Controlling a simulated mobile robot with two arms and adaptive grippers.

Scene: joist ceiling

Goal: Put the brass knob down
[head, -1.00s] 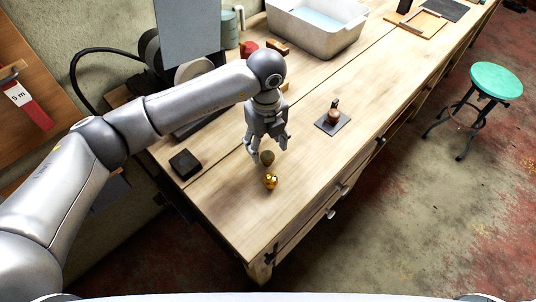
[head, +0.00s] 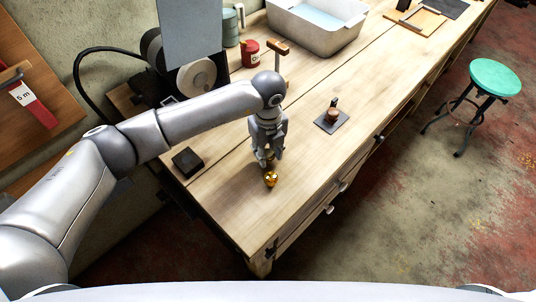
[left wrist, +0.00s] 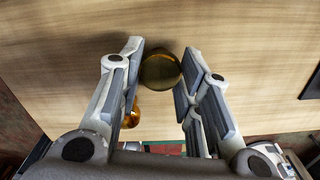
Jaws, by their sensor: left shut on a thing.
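My left gripper (head: 268,157) is shut on a dark brass-coloured knob, low over the near end of the wooden bench (head: 235,215). In the left wrist view the round knob (left wrist: 160,70) sits between the fingertips. The fingers largely hide it in the head view, and I cannot tell whether it touches the bench. A second, brighter golden knob (head: 271,179) stands on the bench just in front of the gripper. It also shows in the left wrist view (left wrist: 131,114), outside the left finger. My right gripper is not in view.
A black block (head: 187,162) lies left of the gripper. A dark square plate with a small brown object (head: 332,118) lies to the right. A red tin (head: 250,53) and grey tub (head: 318,32) stand farther back.

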